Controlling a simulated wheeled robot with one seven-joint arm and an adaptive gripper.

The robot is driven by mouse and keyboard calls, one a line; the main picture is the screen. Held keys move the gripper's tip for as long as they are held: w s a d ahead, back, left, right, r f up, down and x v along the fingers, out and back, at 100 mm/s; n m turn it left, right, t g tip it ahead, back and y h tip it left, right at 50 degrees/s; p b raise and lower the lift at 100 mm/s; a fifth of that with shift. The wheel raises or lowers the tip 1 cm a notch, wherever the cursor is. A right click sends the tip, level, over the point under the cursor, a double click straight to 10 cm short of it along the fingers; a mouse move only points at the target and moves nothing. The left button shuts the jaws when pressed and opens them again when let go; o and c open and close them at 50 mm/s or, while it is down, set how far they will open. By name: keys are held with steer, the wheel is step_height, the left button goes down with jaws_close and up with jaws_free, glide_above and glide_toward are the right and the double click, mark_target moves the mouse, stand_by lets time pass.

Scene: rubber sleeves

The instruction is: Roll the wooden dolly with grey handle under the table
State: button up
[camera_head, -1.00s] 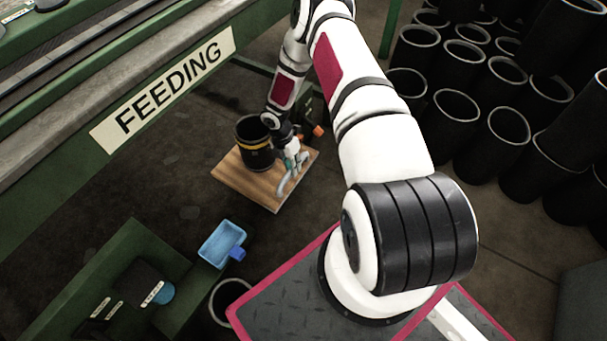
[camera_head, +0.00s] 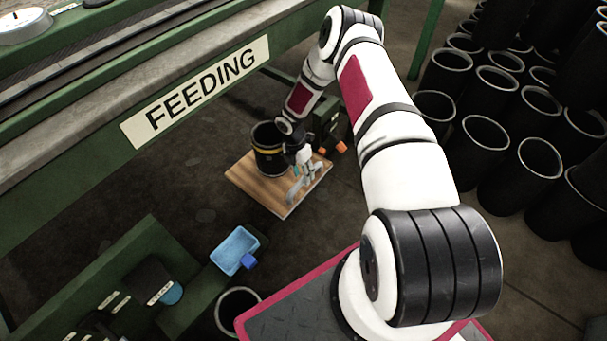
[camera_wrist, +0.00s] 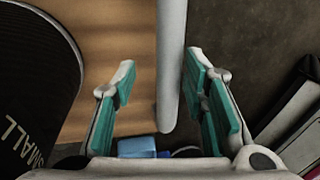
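The wooden dolly (camera_head: 252,183) stands on the floor near the long green table (camera_head: 120,165), its board in front of the table's edge. Its grey handle (camera_head: 296,190) is on the board's right side. My gripper (camera_head: 304,168) is down at the handle. In the wrist view, the grey handle (camera_wrist: 171,40) runs between the two teal-padded fingers of my gripper (camera_wrist: 160,65). Gaps show on both sides, wider on the left, so the fingers are open. A black sleeve (camera_head: 269,153) with a yellow band stands on the board; "SMALL" reads on it in the wrist view (camera_wrist: 35,75).
Many black sleeves (camera_head: 490,140) stand at the right. A blue bin (camera_head: 236,250) sits at the front near a green cabinet (camera_head: 120,265). Small orange parts (camera_head: 341,147) show beyond the dolly. Bare floor (camera_head: 170,190) lies left of the dolly.

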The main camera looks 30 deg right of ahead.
steer(key=shift+s+d, duration=0.1)
steer(key=shift+s, duration=0.15)
